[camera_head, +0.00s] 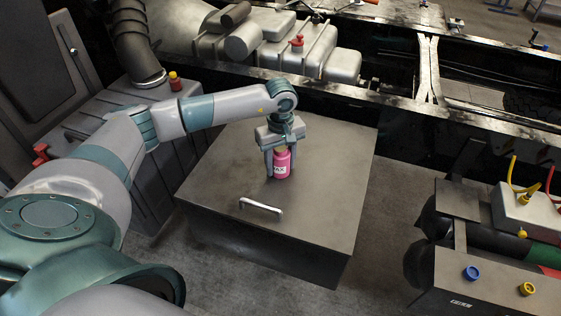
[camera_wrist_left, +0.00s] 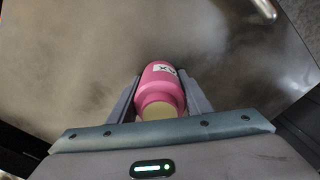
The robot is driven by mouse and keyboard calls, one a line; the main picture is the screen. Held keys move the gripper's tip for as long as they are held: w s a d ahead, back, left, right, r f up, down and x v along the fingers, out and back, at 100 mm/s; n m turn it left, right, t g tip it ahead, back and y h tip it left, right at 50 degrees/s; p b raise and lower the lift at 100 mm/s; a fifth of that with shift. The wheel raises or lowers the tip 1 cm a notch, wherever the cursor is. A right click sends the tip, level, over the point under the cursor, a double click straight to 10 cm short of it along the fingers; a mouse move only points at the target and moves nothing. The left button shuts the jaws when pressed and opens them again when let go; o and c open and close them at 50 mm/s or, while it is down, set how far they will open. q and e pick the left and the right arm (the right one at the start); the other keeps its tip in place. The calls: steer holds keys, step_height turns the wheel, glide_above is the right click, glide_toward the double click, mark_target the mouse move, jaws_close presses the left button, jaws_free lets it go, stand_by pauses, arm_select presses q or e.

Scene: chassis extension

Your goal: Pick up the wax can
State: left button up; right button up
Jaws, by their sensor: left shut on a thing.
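The wax can (camera_head: 282,167) is a small pink can with a white label and a yellowish top. It stands upright on the grey metal box (camera_head: 323,196) in the head view. My left gripper (camera_head: 280,162) comes down over it from above, with its fingers shut on the can's sides. I cannot tell whether the can is clear of the box top. My right gripper is not in view.
A metal handle (camera_head: 261,206) sits near the box's front edge. A dark frame rail with tanks (camera_head: 343,65) runs behind the box. Equipment with coloured caps and hoses (camera_head: 490,268) stands at the right. The box top right of the can is clear.

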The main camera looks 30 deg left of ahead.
mark_target(279, 149)
arm_select(q)
steer(key=shift+r, duration=0.1)
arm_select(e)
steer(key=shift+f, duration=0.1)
